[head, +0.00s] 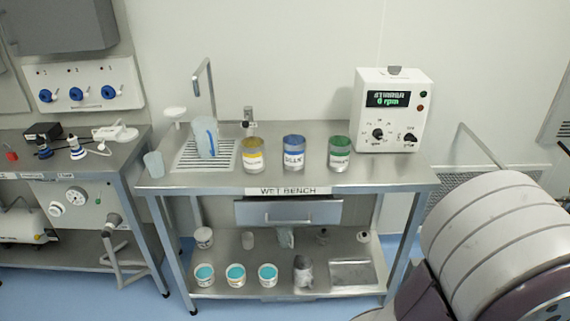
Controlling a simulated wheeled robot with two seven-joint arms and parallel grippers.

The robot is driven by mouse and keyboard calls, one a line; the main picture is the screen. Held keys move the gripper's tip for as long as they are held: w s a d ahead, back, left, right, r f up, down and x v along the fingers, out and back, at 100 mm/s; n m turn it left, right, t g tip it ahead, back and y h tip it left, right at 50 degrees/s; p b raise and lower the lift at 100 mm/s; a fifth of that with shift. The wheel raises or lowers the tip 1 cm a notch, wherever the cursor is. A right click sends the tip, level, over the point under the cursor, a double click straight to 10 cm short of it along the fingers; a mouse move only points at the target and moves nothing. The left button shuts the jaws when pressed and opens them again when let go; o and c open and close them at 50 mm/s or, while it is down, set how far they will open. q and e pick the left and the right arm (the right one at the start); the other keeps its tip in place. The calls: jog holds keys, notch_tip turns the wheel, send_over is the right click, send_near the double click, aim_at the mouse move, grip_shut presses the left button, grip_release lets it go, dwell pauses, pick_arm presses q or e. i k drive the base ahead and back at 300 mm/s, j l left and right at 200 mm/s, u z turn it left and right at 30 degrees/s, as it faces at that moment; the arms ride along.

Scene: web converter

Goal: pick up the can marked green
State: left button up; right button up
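The can marked green (339,153) is a metal can with a green band and a white label. It stands upright on the steel bench top (390,175), right of the can marked blue (294,153) and the can marked yellow (253,154). The three cans stand in a row with gaps between them. Neither of my grippers shows in the head view; only part of my own body shows at the lower right.
A clear jug (205,138) stands on the drain grid at left, and a cup (154,164) at the left edge. Pots (235,275) stand on the lower shelf. The bench front edge is clear.

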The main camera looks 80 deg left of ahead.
aim_at(339, 154)
jog(key=u, duration=2.8)
